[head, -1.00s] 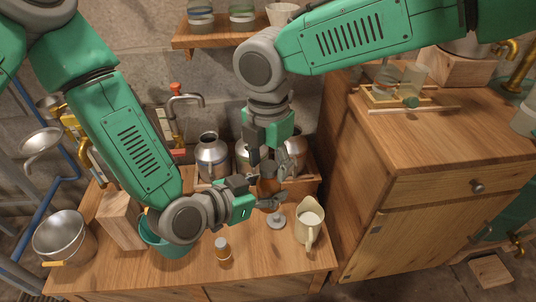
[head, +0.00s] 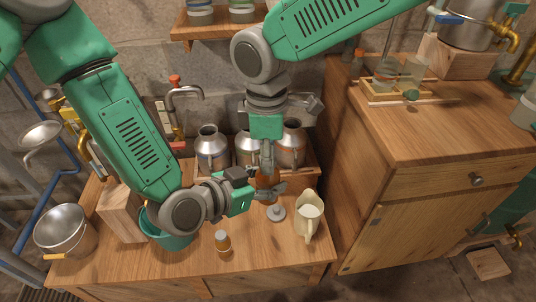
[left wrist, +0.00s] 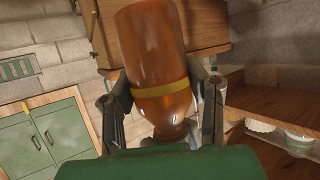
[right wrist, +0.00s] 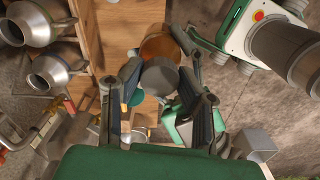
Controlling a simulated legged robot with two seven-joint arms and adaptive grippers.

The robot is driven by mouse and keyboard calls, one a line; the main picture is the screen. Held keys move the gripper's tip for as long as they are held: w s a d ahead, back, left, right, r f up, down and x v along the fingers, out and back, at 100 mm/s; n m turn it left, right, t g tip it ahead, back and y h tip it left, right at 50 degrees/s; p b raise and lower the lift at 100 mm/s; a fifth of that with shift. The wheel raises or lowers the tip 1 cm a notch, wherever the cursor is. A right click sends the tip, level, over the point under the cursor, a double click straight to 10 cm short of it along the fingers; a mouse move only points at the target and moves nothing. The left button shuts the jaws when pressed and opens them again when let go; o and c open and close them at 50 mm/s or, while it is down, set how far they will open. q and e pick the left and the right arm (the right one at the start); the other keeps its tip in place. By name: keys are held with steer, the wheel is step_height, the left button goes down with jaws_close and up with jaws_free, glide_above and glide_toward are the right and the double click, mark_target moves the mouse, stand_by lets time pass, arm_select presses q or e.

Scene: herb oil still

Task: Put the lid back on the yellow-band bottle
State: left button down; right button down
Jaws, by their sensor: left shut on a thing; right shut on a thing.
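The amber bottle with the yellow band (left wrist: 160,90) is between the fingers of my left gripper (left wrist: 163,98), which is shut on it. In the head view the bottle (head: 267,186) is held above the wooden table. My right gripper (head: 267,165) comes down from above, directly over the bottle. In the right wrist view a round grey lid (right wrist: 160,77) is between the fingertips of my right gripper (right wrist: 160,82), which is shut on it. The lid overlaps the bottle's amber body (right wrist: 160,46). I cannot tell whether the lid touches the neck.
A grey disc-shaped piece (head: 276,213) and a cream jug (head: 309,215) stand just below and right of the grippers. A small amber bottle (head: 222,241) stands near the front edge. Metal cans (head: 212,150) stand behind, and a teal bowl (head: 165,240) is left.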

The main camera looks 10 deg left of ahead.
steer(key=shift+a+m, duration=0.15)
steer(key=shift+m, duration=0.85)
steer(key=c, duration=1.1)
jaws_free()
steer(key=shift+c, duration=0.2)
steer(key=shift+r, duration=2.3)
steer(key=shift+c, duration=0.4)
